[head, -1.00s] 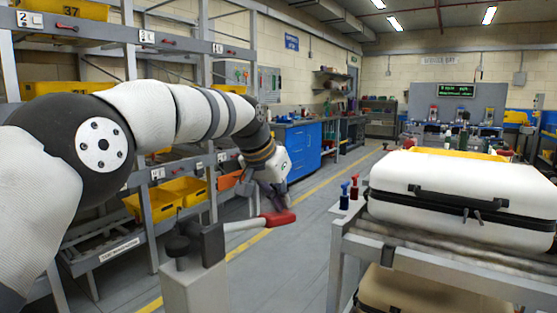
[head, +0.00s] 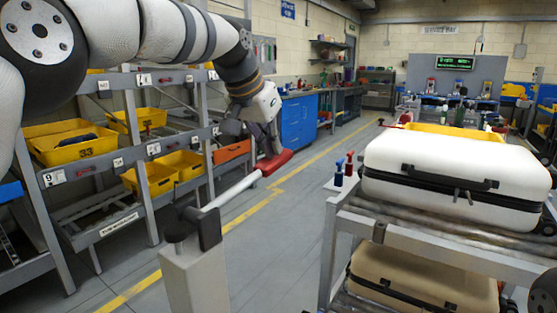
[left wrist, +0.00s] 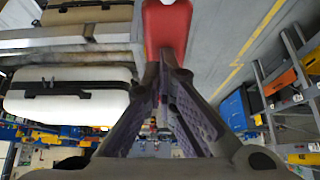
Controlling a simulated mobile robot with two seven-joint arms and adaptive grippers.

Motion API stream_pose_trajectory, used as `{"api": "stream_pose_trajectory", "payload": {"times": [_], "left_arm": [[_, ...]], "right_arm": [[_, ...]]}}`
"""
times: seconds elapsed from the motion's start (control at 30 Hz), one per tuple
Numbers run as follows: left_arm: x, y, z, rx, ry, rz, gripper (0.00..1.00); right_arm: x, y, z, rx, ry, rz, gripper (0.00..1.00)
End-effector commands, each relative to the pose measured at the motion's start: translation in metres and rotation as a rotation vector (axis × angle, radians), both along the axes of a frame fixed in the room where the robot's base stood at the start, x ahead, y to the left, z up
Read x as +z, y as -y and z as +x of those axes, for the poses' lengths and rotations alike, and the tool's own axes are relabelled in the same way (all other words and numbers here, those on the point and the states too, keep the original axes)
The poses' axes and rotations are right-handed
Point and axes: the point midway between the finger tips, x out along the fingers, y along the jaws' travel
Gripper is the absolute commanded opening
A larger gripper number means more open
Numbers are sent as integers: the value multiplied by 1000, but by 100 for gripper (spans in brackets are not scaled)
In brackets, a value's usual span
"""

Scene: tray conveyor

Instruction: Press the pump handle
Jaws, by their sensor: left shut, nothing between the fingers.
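The pump stands at the lower middle of the head view as a pale grey post (head: 193,280) with a dark pivot block on top. Its pump handle (head: 237,189) is a light bar slanting up to the right, ending in a red grip (head: 279,163). My left gripper (head: 272,147) is shut and empty, pointing down at the red grip's upper side. In the left wrist view the closed fingertips (left wrist: 167,58) meet at the end of the red grip (left wrist: 167,28). They overlap it there; whether they touch I cannot tell. My right gripper is not in view.
A roller conveyor (head: 385,230) with a white case (head: 450,180) stands at the right. A shelf rack (head: 100,165) with yellow bins (head: 65,142) is at the left. Blue cabinets (head: 298,122) stand behind. The floor between is clear.

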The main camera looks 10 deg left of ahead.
Motion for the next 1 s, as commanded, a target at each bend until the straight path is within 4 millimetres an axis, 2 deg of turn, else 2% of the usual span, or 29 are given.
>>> {"api": "stream_pose_trajectory", "payload": {"times": [0.1,0.3,1.0], "left_arm": [[22,-4,-10,1,4,-1,0],[38,-8,-19,1,2,-1,0],[41,-8,-19,1,5,-1,0]], "right_arm": [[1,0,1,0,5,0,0],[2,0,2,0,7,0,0],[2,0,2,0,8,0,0]]}}
